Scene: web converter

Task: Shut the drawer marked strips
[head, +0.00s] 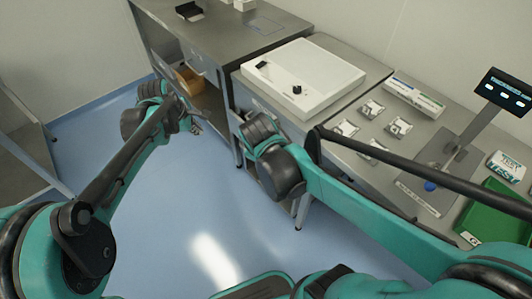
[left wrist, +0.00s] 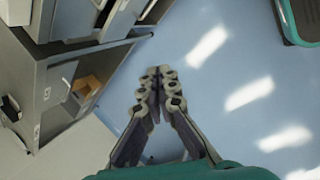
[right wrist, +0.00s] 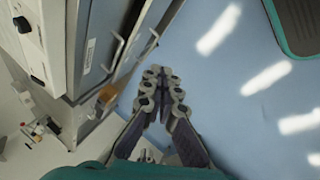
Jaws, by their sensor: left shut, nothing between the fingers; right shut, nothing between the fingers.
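I cannot read a strips label in any view. A grey drawer front (head: 200,62) shows under the far bench in the head view, past my left gripper. In the right wrist view, a drawer front with a bar handle (right wrist: 119,50) stands left of my right gripper; whether it stands out cannot be told. My left gripper (left wrist: 156,74) is shut and empty over the floor, near the benches; it also shows in the head view (head: 195,126). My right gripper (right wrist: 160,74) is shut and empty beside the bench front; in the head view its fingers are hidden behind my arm.
A white machine (head: 315,75) sits on the middle bench. Sachets (head: 372,109), a monitor (head: 508,92) and a green tray (head: 497,220) are on the right bench. A brown box (head: 190,80) is on the far bench's lower shelf. The blue floor (head: 180,220) in front is clear.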

